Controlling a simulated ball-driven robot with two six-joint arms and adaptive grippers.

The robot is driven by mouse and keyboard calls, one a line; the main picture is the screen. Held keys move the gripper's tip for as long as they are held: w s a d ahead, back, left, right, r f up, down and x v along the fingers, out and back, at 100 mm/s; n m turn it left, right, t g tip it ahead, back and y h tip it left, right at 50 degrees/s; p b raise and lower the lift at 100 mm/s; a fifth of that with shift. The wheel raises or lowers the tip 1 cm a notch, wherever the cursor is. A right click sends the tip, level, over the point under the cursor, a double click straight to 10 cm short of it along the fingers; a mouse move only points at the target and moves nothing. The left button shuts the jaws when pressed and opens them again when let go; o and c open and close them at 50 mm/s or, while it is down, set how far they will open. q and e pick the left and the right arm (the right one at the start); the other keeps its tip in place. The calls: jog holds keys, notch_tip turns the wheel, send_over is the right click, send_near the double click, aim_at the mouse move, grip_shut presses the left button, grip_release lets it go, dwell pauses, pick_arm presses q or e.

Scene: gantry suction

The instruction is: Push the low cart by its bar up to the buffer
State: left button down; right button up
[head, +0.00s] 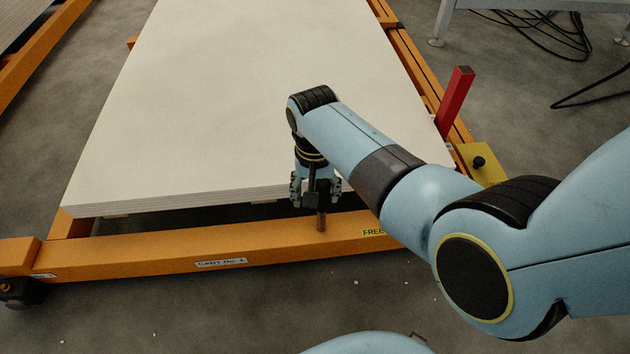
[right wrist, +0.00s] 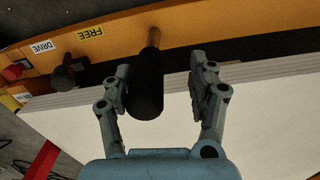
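The low cart (head: 150,255) is an orange frame labelled CART No. 1, with a stack of pale boards (head: 230,90) on it. Its front beam runs across the head view. An upright handle (head: 321,222) with a bare brownish shaft rises from this beam; its black grip (right wrist: 146,90) shows in the right wrist view. My right gripper (head: 317,192) is over the handle, at the front edge of the boards. Its fingers (right wrist: 160,88) stand apart on both sides of the grip, with gaps visible. My left gripper is not in view. I cannot make out the buffer.
FREE (right wrist: 90,33) and DRIVE (right wrist: 43,47) labels are on the beam, near a black knob (right wrist: 66,76). A red post (head: 455,100) and a yellow plate (head: 482,164) stand at the cart's right. Cables (head: 535,30) lie at the back right. The floor in front is mostly clear.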

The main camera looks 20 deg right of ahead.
jog(key=r, duration=0.4)
jog(key=shift+w+a+r, duration=0.2)
jog(key=shift+w+r, duration=0.15)
jog(key=shift+r, duration=0.05)
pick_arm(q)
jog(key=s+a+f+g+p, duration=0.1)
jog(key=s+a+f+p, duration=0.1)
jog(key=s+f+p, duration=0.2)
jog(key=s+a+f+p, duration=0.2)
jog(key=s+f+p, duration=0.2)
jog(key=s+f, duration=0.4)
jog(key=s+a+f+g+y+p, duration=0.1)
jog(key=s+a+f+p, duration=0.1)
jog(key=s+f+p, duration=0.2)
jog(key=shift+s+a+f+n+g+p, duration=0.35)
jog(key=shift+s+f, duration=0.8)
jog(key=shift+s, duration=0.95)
pick_arm(e)
notch_tip(320, 180, up, 12)
jog(key=shift+s, duration=0.2)
